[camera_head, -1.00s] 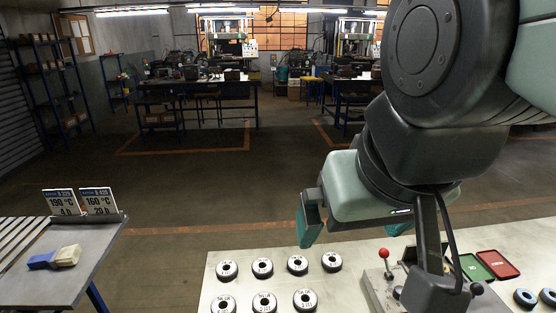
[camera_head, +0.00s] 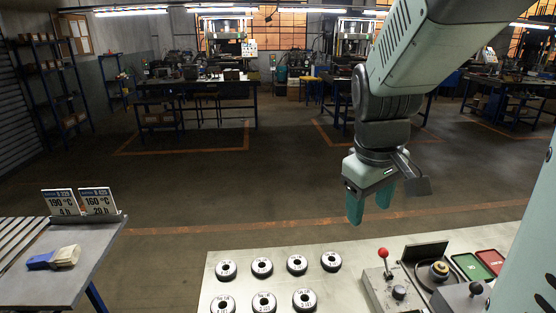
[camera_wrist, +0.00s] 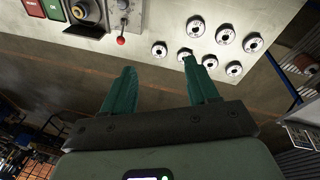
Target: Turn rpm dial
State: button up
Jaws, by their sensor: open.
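A grey control box (camera_head: 379,289) on the bench carries a red-ball lever (camera_head: 383,254) and a dark round knob (camera_head: 399,292). A second dark knob (camera_head: 476,288) sits on a box farther right. No label is legible, so I cannot tell which knob is the rpm dial. In the wrist view the red ball (camera_wrist: 121,40) and the knob (camera_wrist: 122,5) show near the top. My gripper (camera_head: 369,208) is open, its teal fingers pointing down, empty, high above and behind the control box. The open fingers also show in the wrist view (camera_wrist: 159,66).
Several black-and-white discs (camera_head: 262,267) stand in rows on the bench's left. A spindle with a yellow-centred disc (camera_head: 439,268) stands right of the control box. Green (camera_head: 467,266) and red (camera_head: 491,261) trays lie beyond. A side table (camera_head: 75,285) stands far left.

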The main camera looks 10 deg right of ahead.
jog(key=w+d+f+n+g+y, duration=0.2)
jog(key=d+f+n, duration=0.1)
jog(key=d+f, duration=0.9)
jog(key=n+t+y, duration=0.2)
jog(key=t+y, duration=0.1)
send_near(401, 290)
jog(key=x, duration=0.8)
jog(key=shift+w+a+f, duration=0.15)
jog(key=shift+w+f, duration=0.05)
jog(key=shift+f, duration=0.1)
jog(key=c, duration=1)
